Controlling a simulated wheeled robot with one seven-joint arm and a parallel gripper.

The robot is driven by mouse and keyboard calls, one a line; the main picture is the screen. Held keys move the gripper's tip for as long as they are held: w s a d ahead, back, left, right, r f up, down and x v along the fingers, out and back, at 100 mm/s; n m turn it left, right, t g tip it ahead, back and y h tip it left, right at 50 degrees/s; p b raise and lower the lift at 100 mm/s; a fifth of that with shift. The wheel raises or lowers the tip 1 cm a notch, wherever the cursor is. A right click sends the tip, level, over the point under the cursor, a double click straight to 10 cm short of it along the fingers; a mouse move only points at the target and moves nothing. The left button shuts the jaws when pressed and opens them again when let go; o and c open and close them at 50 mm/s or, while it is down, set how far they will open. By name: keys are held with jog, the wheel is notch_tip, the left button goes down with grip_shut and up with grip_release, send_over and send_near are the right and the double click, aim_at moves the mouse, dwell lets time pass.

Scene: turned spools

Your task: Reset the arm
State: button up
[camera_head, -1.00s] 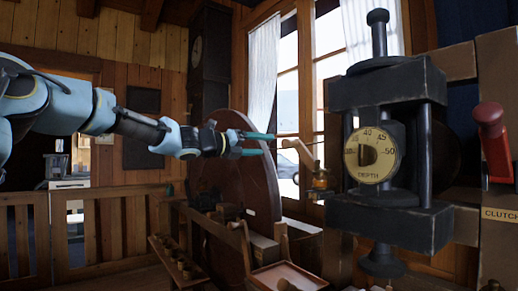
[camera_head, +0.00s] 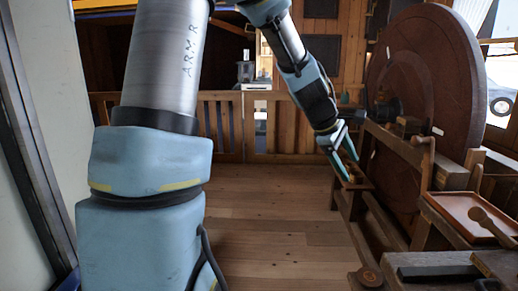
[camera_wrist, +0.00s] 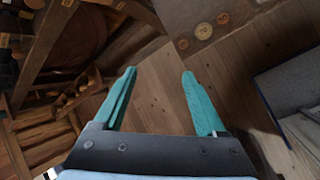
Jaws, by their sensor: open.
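My gripper (camera_head: 345,163) hangs at the end of my blue arm in the head view, pointing down and to the right, left of the big wooden wheel. In the wrist view my gripper (camera_wrist: 156,98) shows two teal fingers spread apart with only the plank floor (camera_wrist: 160,75) between them. It is open and empty, and nothing touches the fingertips. My upper arm fills much of the left half of the head view.
A large brown wheel (camera_head: 425,75) on a wooden frame stands at the right. A slatted railing (camera_head: 285,128) crosses the back. Plank floor (camera_head: 270,220) is clear in the middle.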

jog(key=s+a+f+m+y, duration=0.2)
jog(key=a+m, duration=0.1)
jog(key=a, duration=0.6)
jog(key=s+a+f+m+y, duration=0.2)
jog(key=a+f, duration=0.1)
jog(key=a, duration=0.6)
jog(key=shift+f+m, duration=0.2)
jog(key=shift+m, duration=0.2)
jog(key=s+a+m, duration=0.1)
jog(key=s+a, duration=0.1)
jog(key=a, duration=0.2)
jog(key=s+a+f+m+y, duration=0.1)
jog(key=s+a+m, duration=0.1)
jog(key=a, duration=0.2)
jog(key=s+a+f+m+y, duration=0.1)
jog(key=s+a, duration=0.1)
jog(key=a, duration=0.1)
jog(key=shift+s+a+f+m, duration=0.15)
jog(key=shift+s+a+m, duration=0.15)
jog(key=shift+a+m, duration=0.1)
jog(key=shift+c, duration=0.3)
